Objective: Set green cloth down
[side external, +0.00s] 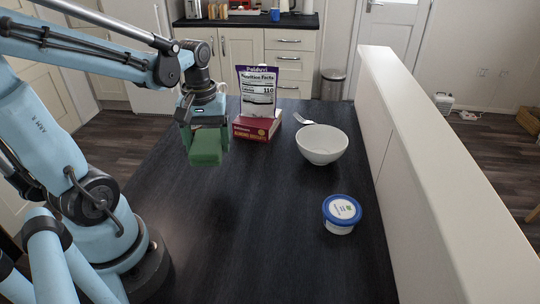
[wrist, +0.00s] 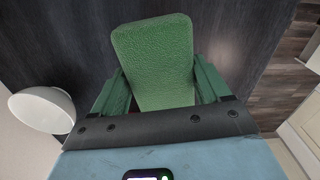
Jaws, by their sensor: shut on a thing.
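The green cloth (side external: 206,148) is a folded, block-like bundle held below my gripper (side external: 205,130) at the left of the dark table (side external: 240,230) in the side external view. In the wrist view the green cloth (wrist: 155,60) sits between the two green fingers of my gripper (wrist: 160,90). The fingers are shut on it. It appears to hang above the table top; the exact height is hard to tell.
A red box (side external: 256,126) with a white-and-purple package (side external: 257,92) on it stands at the back. A fork (side external: 303,119), a white bowl (side external: 322,144) and a blue-lidded tub (side external: 341,213) are to the right. A white ledge (side external: 420,130) borders the right side. The front middle is clear.

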